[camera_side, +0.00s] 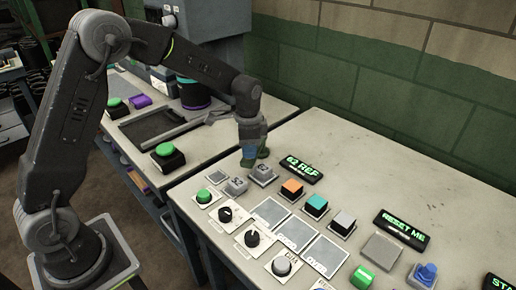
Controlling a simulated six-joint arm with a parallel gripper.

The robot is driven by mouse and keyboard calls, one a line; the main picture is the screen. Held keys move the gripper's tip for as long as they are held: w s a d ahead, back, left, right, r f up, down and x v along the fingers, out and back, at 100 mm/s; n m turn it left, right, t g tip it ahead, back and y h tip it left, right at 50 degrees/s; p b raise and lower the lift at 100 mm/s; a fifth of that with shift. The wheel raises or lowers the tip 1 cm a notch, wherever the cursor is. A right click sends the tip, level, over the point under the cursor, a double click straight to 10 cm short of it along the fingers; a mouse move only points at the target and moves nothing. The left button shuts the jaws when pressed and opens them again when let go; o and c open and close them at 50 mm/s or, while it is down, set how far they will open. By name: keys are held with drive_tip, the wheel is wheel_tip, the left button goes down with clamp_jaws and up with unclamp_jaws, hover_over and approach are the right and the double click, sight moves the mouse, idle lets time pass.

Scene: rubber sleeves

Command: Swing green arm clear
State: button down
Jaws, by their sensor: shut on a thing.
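My gripper (250,150) reaches down at the back left of the near pale worktop, just behind the grey blocks. It is shut on a small dark green piece (264,152) at its fingertips, which appears to be the green arm. Most of that piece is hidden by the gripper, so its full shape and pivot cannot be made out.
A grey block (262,174) stands just in front of the gripper, with another block (236,186) beside it. A lit "62 REF" sign (304,170) is to the right. Orange (292,188) and teal (316,205) blocks, knobs and buttons crowd the front. The worktop's back right is clear.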

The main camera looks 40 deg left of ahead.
drive_tip(key=a+m, duration=0.9)
drive_tip(key=shift+s+m, duration=0.25)
drive_tip(key=shift+m, duration=0.15)
drive_tip(key=shift+a+r, duration=0.1)
drive_tip(key=c, duration=1)
unclamp_jaws()
wheel_tip(320, 180, up, 14)
